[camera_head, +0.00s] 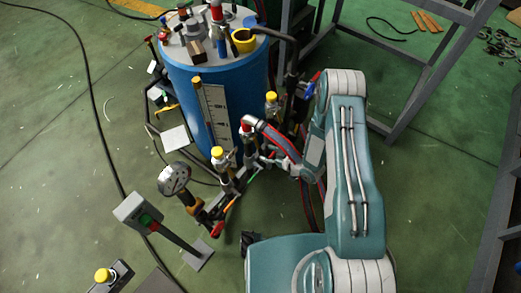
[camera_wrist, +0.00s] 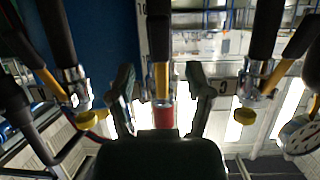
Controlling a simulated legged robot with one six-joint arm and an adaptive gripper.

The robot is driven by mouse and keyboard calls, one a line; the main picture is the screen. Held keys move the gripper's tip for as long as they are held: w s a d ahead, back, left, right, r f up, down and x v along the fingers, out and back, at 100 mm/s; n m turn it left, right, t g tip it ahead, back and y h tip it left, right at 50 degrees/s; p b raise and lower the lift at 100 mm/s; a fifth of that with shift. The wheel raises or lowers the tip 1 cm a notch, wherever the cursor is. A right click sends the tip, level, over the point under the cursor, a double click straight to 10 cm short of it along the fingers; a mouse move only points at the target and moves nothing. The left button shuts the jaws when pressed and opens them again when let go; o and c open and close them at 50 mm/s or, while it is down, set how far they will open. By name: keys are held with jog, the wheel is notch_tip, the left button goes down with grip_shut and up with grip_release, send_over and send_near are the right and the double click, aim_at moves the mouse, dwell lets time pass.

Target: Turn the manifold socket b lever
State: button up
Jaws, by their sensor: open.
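The manifold stands beside the blue tank, with a row of capped sockets. In the wrist view, the middle socket has a red cap (camera_wrist: 163,117) and a yellow bar (camera_wrist: 161,78) above it, apparently its lever. My gripper (camera_wrist: 161,72) is open, with one finger on each side of this middle socket. I cannot tell whether either finger touches the bar. No letter b is readable. The red-capped socket (camera_head: 247,127) also shows in the head view, close to my gripper, whose fingertips are hard to make out there.
In the wrist view, yellow-capped sockets stand left (camera_wrist: 88,119) and right (camera_wrist: 244,116), each with a yellow bar alongside. A pressure gauge (camera_head: 173,178) and a switch post (camera_head: 140,212) stand left of the manifold. The blue tank (camera_head: 180,90) is close behind. A grey metal frame (camera_head: 420,85) stands right.

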aim_at(261, 150)
jog(key=x, duration=0.4)
grip_shut()
